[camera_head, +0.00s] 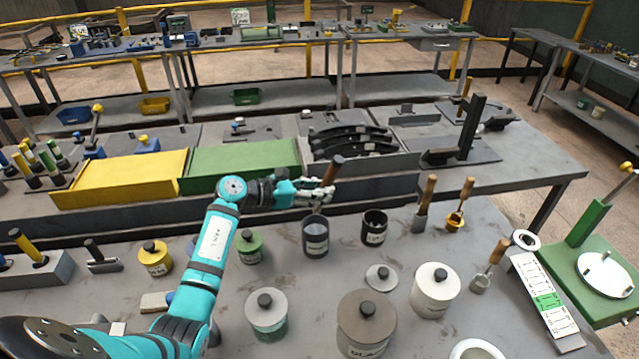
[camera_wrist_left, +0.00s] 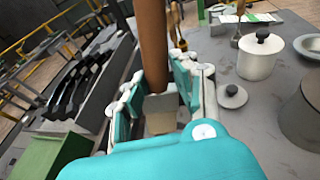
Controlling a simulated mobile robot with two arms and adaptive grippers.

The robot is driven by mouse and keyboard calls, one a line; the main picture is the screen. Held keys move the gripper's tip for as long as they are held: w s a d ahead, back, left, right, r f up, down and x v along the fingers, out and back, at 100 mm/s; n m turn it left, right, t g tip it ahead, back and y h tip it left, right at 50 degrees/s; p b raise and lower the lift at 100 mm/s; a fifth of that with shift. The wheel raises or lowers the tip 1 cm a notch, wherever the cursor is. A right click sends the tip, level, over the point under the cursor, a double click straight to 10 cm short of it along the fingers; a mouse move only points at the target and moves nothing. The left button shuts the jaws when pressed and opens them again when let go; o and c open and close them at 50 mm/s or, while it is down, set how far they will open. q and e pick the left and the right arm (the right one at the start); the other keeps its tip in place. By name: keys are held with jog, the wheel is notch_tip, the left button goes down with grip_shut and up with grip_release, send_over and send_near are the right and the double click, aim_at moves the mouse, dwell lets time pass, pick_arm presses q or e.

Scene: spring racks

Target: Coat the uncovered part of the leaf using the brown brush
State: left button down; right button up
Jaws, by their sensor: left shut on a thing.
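My left gripper (camera_head: 322,191) is shut on a brush with a brown handle (camera_head: 334,167), just above an open dark grey pot (camera_head: 316,238). In the left wrist view the brown handle (camera_wrist_left: 152,45) runs up between the fingers (camera_wrist_left: 160,95), with a grey ferrule and a pale lower part (camera_wrist_left: 160,123) below it. Several black curved leaves (camera_head: 352,140) lie in a grey rack behind the gripper. They also show in the left wrist view (camera_wrist_left: 75,80). Their coating is too small to tell.
A second dark pot (camera_head: 374,228) stands right of the first. Lidded pots (camera_head: 435,290) and a loose lid (camera_head: 381,277) stand nearer. Upright brown-handled tools (camera_head: 424,203) are at the right. A yellow panel (camera_head: 120,178) and green panel (camera_head: 240,160) flank the rack's left.

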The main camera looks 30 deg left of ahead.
aim_at(315, 211)
pick_arm(q)
jog(key=shift+s+f+b, duration=0.1)
jog(key=shift+f+b, duration=0.25)
jog(key=shift+f, duration=0.3)
jog(key=f+b, duration=0.1)
jog(key=f, duration=0.1)
jog(key=f+b, duration=0.1)
jog(key=f, duration=0.1)
jog(key=shift+w+a+f, duration=0.1)
jog(key=shift+w+a, duration=0.05)
jog(key=shift+w, duration=0.05)
notch_tip(315, 211, down, 4)
jog(key=b, duration=0.4)
jog(key=shift+f+b, duration=0.55)
jog(key=shift+b, duration=0.35)
pick_arm(e)
notch_tip(315, 211, down, 9)
jog(key=shift+s+r, duration=0.15)
jog(key=shift+r, duration=0.05)
pick_arm(q)
jog(key=shift+r+p, duration=0.9)
jog(key=shift+r, duration=0.65)
jog(key=shift+r+p, duration=0.85)
jog(key=shift+r, duration=0.85)
pick_arm(e)
jog(key=shift+s+a+r, duration=0.1)
jog(key=shift+s+r, duration=0.05)
jog(key=shift+r, duration=1.6)
